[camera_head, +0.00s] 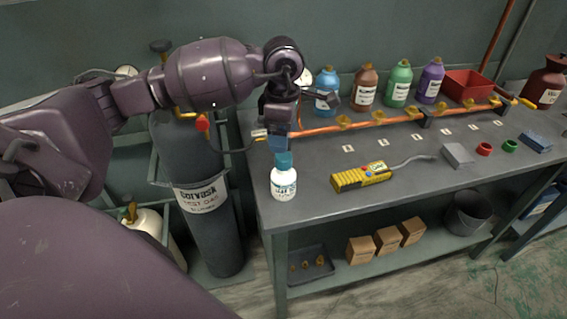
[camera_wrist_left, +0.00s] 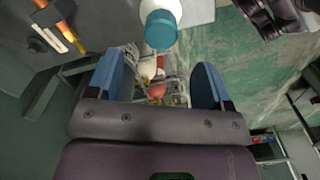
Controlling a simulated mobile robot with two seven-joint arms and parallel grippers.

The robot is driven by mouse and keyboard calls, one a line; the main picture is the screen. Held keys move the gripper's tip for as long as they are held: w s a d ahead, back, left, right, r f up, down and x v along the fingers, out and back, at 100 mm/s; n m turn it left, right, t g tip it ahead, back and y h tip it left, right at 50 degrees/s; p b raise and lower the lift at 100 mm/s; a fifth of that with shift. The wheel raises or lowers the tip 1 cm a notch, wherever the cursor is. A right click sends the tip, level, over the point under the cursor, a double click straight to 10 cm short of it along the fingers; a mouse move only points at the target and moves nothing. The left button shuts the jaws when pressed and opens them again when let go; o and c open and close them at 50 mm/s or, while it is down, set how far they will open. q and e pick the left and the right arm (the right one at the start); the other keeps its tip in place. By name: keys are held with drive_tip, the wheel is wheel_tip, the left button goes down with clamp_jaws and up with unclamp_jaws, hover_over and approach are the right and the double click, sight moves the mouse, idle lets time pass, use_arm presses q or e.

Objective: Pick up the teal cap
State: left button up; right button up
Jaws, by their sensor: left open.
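The teal cap (camera_head: 284,160) sits on top of a small white bottle (camera_head: 284,184) standing upright near the front left corner of the workbench. My left gripper (camera_head: 280,142) is close above the cap, pointing down, with its blue fingers spread. In the left wrist view, the cap (camera_wrist_left: 160,30) shows at the top, beyond the two open fingers of my gripper (camera_wrist_left: 160,78), and nothing is between them. The cap seems apart from the fingers. My right gripper is not in view.
A yellow meter (camera_head: 361,177) with a grey hose lies right of the bottle. A copper pipe (camera_head: 392,121) runs along the back of the bench, before several coloured bottles. A dark gas cylinder (camera_head: 205,200) stands left of the bench. The bench front is mostly clear.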

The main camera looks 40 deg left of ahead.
sight(283, 162)
use_arm(q)
wheel_tip(283, 162, down, 9)
drive_tip(key=shift+r, duration=0.1)
drive_tip(key=c, duration=0.9)
